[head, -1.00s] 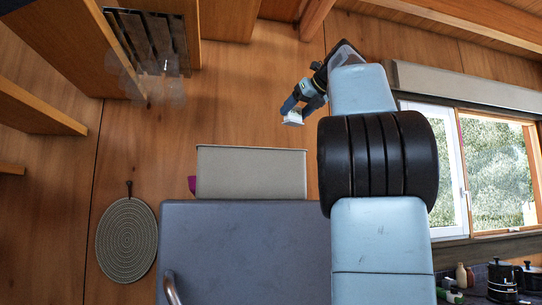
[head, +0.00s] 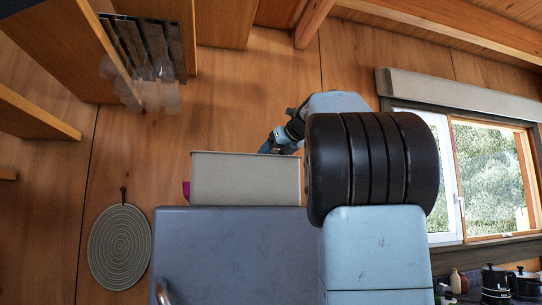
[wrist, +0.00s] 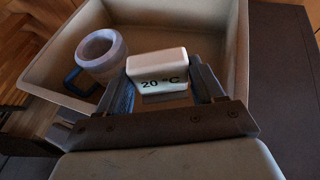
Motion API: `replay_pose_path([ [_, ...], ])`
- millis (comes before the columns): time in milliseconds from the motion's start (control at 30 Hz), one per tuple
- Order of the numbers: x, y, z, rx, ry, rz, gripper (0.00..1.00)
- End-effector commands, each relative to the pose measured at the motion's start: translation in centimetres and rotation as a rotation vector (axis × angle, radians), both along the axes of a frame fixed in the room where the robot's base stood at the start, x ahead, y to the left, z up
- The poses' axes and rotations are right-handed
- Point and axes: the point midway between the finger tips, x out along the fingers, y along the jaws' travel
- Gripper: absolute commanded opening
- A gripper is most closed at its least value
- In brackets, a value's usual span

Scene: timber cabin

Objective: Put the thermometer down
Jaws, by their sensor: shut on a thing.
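The thermometer (wrist: 157,72) is a small white block marked "20 °C". In the wrist view it sits between the two fingers of my gripper (wrist: 160,88), which is shut on it. Below it is the inside of an open beige box (wrist: 228,70); I cannot tell whether the thermometer touches the box floor. In the head view my gripper (head: 268,148) is just behind the upper edge of the same box (head: 245,180), its tips and the thermometer hidden there.
A pale round cup-like thing (wrist: 101,50) with a blue handle is inside the box, left of the thermometer. A round woven mat (head: 120,247) hangs on the timber wall. A window (head: 490,180) is at right.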

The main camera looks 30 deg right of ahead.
Motion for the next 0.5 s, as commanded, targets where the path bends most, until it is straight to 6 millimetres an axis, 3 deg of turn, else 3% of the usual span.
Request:
replay_pose_path([
  [500, 0.04, 0.04, -0.92, 0.000, 0.001, 0.001, 0.38],
])
